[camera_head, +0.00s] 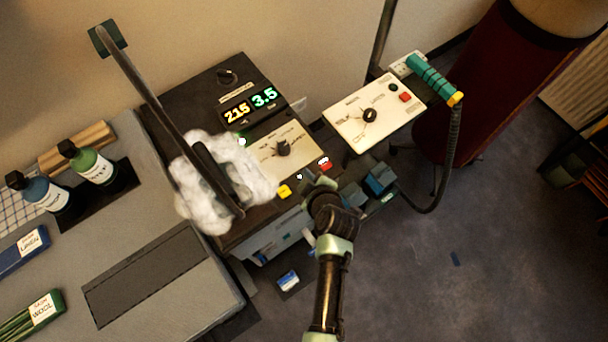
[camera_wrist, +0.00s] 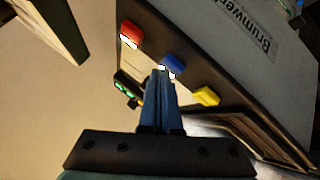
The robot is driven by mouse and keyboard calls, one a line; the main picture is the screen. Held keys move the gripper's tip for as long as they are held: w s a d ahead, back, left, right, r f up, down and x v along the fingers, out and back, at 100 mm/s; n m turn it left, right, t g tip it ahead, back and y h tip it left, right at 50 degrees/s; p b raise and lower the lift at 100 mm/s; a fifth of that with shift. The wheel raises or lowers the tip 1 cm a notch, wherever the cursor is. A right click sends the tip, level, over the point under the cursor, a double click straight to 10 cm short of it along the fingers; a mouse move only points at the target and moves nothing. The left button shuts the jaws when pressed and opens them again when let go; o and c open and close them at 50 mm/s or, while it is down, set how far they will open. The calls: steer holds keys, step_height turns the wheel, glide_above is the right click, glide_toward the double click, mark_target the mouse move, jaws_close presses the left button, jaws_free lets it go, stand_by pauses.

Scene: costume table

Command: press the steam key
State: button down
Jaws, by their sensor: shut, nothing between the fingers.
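The machine's front edge carries a row of small keys: a red key (camera_head: 325,163), a yellow key (camera_head: 284,190) and a blue key between them, which shows in the wrist view (camera_wrist: 174,62). The red key (camera_wrist: 131,33) and yellow key (camera_wrist: 206,96) also show there. I cannot read which one is marked steam. My gripper (camera_head: 312,183) is shut and empty, over the key row. In the wrist view its fingertips (camera_wrist: 160,74) overlap the lower left edge of the blue key; I cannot tell whether they touch it.
A white cloud (camera_head: 222,180) surrounds a long dark lever (camera_head: 170,115) at left. The display (camera_head: 250,104) reads 215 and 3.5. A white panel (camera_head: 372,115) with a knob and a teal hose handle (camera_head: 432,78) stand at right. Bottles (camera_head: 92,165) are at far left.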

stand_by(0.3)
steer(key=shift+r+p, duration=0.6)
steer(key=shift+r, duration=0.25)
step_height(320, 180, up, 6)
steer(key=p, duration=0.4)
stand_by(0.4)
